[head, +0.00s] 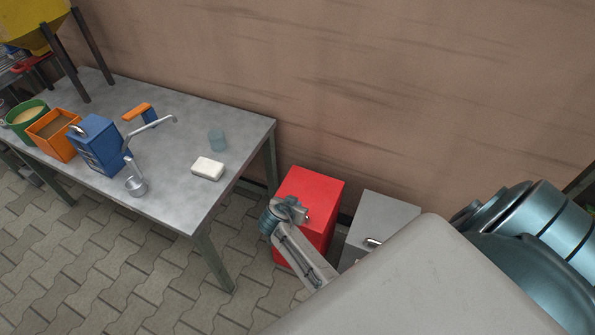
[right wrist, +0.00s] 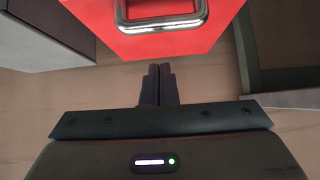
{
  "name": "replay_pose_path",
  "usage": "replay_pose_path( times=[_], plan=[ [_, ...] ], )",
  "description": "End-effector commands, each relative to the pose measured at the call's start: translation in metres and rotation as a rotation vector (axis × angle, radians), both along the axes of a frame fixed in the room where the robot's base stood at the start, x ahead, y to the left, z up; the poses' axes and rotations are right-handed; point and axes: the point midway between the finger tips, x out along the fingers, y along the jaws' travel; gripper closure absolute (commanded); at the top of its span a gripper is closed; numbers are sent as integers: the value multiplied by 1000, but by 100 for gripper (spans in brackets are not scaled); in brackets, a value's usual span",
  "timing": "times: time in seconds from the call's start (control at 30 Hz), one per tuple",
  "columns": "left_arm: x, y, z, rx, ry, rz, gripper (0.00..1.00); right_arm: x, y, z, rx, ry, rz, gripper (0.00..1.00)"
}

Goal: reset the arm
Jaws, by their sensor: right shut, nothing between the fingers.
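The task names only my arm. In the head view my right arm reaches in from the lower right, past a red box on the floor. My right gripper (head: 304,215) shows small in front of the red box (head: 316,188), partly hidden by its own wrist. In the right wrist view the two dark fingers of the gripper (right wrist: 160,68) are together with nothing between them. They point towards the red box (right wrist: 218,38) with its metal handle (right wrist: 160,24), apparently without touching it. My left gripper is not in view.
A grey box (head: 388,211) with a handle stands right of the red box. A wall runs behind.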

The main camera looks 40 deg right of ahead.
Motion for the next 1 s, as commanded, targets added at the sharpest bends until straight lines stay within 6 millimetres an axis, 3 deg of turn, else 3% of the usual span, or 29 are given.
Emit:
replay_pose_path(
  times=[0.33,0.77,0.87,0.97,1.0],
  plan=[
    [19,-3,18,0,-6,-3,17,-31,52,15,1,-3,-1,100],
    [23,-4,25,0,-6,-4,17,-38,63,20,-4,-1,1,100],
    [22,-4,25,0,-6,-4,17,-43,64,7,1,34,39,100],
    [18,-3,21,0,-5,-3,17,-61,67,-31,23,137,150,100],
    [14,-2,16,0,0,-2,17,-73,69,-52,37,192,213,100]
  ],
)
